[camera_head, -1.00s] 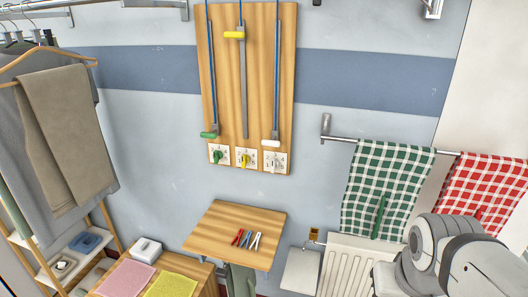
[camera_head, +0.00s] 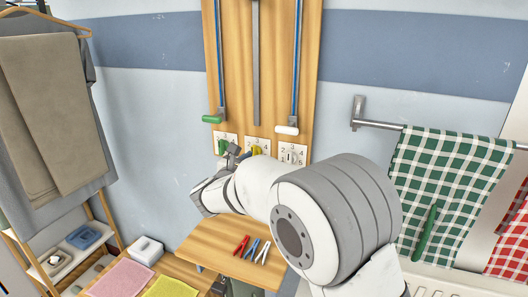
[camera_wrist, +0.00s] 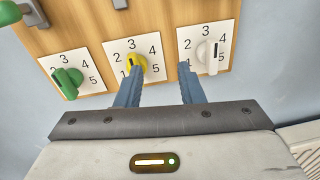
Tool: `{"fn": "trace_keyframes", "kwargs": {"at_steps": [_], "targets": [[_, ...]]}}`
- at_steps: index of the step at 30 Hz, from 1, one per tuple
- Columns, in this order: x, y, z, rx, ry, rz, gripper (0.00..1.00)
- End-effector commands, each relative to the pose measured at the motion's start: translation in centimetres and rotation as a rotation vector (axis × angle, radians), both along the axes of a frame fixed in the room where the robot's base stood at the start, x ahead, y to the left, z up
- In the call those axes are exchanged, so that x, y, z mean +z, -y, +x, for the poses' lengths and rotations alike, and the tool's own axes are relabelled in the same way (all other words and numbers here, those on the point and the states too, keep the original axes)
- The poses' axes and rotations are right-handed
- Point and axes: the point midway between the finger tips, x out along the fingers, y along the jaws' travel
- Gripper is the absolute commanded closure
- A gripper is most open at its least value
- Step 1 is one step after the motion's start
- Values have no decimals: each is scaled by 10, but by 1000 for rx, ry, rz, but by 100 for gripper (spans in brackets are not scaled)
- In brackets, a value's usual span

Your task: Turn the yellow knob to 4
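The yellow knob (camera_wrist: 136,62) sits on the middle white dial plate (camera_wrist: 153,78), numbered 1 to 5. A short dark mark shows on the knob, but I cannot tell surely which number it points to. In the head view the knob (camera_head: 256,151) is partly behind my arm. My gripper (camera_wrist: 160,67) is open and empty. Its left finger overlaps the lower part of the knob in the wrist view. Its right finger is between the middle and right plates. Contact with the knob cannot be told. In the head view my gripper (camera_head: 234,156) is near the dials.
A green knob (camera_wrist: 68,79) is on the left plate and a white knob (camera_wrist: 209,49) on the right plate. Green (camera_head: 212,119) and white (camera_head: 287,130) sliding handles hang just above.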

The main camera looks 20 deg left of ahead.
Motion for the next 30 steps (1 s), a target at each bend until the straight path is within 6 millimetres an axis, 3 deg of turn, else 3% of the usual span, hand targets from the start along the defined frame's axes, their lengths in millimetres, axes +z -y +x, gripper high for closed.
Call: {"fn": "trace_keyframes", "kwargs": {"at_steps": [2,5,18,30], "targets": [[-6,-24,-4,48,28,-50,65],[-6,-35,-1,71,47,-78,65],[-5,-22,68,57,46,-79,65],[-6,-19,81,55,45,-78,65]]}}
